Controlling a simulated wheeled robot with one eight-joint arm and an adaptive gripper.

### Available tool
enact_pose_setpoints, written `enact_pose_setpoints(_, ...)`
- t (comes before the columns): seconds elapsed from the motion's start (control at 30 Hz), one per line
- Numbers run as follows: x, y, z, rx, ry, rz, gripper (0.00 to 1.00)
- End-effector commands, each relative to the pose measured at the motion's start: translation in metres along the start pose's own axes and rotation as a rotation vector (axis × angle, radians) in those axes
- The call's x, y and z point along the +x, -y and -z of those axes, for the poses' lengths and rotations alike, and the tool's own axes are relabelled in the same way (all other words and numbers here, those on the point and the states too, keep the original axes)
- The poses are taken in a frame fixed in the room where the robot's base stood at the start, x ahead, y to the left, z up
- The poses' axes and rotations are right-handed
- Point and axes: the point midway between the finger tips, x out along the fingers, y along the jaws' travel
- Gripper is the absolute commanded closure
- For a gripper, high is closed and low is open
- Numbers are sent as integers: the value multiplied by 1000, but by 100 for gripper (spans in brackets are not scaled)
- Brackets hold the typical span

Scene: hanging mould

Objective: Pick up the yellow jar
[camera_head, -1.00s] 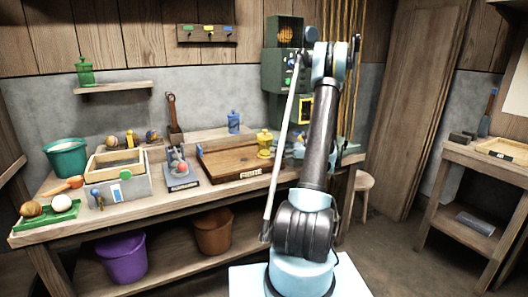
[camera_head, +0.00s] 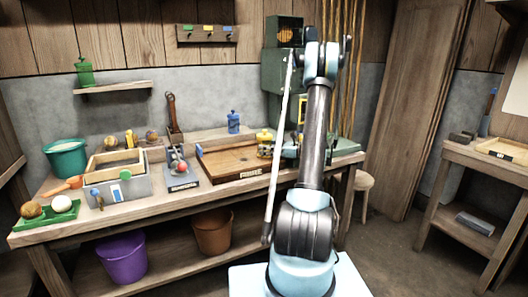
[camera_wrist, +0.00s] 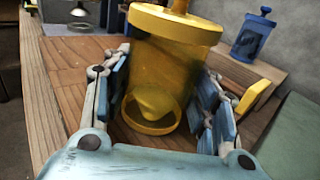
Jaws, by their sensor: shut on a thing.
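The yellow jar (camera_wrist: 165,75) stands large in the middle of the wrist view, with a yellow lid and knob, a see-through body and a side handle. My gripper (camera_wrist: 165,110) has its blue-padded fingers on both sides of the jar and is shut on it. In the head view the jar (camera_head: 264,136) is at the right part of the wooden board (camera_head: 225,163), partly hidden by my gripper. Whether its base touches the board cannot be told.
A blue jar (camera_wrist: 252,38) stands behind; it also shows in the head view (camera_head: 233,122). A green machine (camera_head: 284,75) rises behind the right of the bench. A small device with a red ball (camera_head: 178,168) stands left of the board. A green jar (camera_head: 85,73) sits on the shelf.

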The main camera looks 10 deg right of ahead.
Motion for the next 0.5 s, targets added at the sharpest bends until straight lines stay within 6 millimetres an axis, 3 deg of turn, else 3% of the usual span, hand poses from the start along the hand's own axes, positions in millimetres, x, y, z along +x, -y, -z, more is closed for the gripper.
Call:
enact_pose_setpoints(0.27, 3, -3, -2, 1, 2, -7, 82)
enact_pose_setpoints(0.5, 2, -2, -22, 1, 2, -5, 82)
